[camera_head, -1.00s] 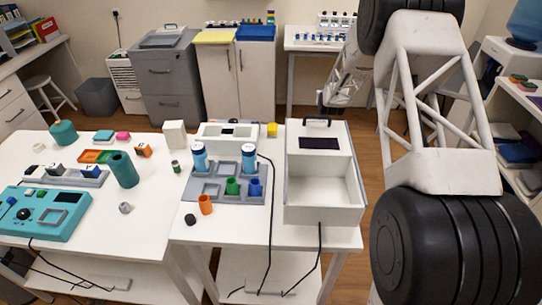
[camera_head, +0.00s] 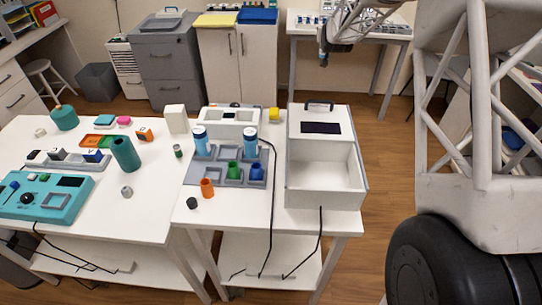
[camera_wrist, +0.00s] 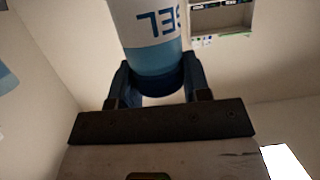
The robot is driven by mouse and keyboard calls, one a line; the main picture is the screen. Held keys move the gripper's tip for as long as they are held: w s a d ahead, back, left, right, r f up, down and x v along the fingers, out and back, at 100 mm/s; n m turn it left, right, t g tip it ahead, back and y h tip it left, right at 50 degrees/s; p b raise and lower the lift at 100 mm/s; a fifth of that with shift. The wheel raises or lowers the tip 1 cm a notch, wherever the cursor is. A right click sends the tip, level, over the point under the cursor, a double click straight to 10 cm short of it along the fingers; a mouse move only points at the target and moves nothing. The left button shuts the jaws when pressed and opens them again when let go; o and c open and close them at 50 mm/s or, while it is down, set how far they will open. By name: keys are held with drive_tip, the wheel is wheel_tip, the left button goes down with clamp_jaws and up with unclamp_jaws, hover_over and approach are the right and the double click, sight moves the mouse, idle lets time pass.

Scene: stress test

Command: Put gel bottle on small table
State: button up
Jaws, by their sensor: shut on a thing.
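The gel bottle (camera_wrist: 150,30) fills the top middle of the wrist view. It is white with blue lettering and a blue lower part, and its top is cut off by the frame. My gripper (camera_wrist: 158,74) is shut on its lower end, with a dark finger on each side. In the head view my arm's far end (camera_head: 324,45) is at the top, in front of a white table at the back (camera_head: 388,36); the held bottle cannot be made out there. I cannot tell for sure which table is the small one.
Cables hang over the front edge. Wooden floor (camera_head: 385,130) is free between the near and back tables.

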drive_tip(key=s+a+r+n+y, duration=0.1)
drive_tip(key=s+a+r+y, duration=0.15)
drive_tip(key=s+a, duration=0.65)
drive_tip(key=s+a+r+n+g+y, duration=0.1)
drive_tip(key=s+a+r+n, duration=0.2)
drive_tip(key=s, duration=1.2)
drive_tip(key=s+a+r+y, duration=0.2)
drive_tip(key=s+a+r, duration=0.3)
drive_tip(key=s, duration=0.7)
drive_tip(key=s+a+f+n+g+y, duration=0.1)
drive_tip(key=s+a+f, duration=0.1)
drive_tip(key=s, duration=0.8)
drive_tip(key=s+a+f+n+y, duration=0.1)
drive_tip(key=s+f, duration=0.1)
drive_tip(key=s, duration=0.9)
drive_tip(key=s+d+f+n+g+y, duration=0.1)
drive_tip(key=s+f+n+g+y, duration=0.1)
drive_tip(key=s+f, duration=1.2)
drive_tip(key=shift+s+d+n, duration=0.3)
drive_tip(key=shift+s+d, duration=0.05)
drive_tip(key=shift+s, duration=1.65)
drive_tip(key=shift+w+a, duration=0.15)
drive_tip(key=shift+w, duration=0.1)
drive_tip(key=w+r+x, duration=0.2)
drive_tip(key=r+x, duration=0.1)
drive_tip(key=x, duration=1.2)
drive_tip(key=shift+d, duration=0.35)
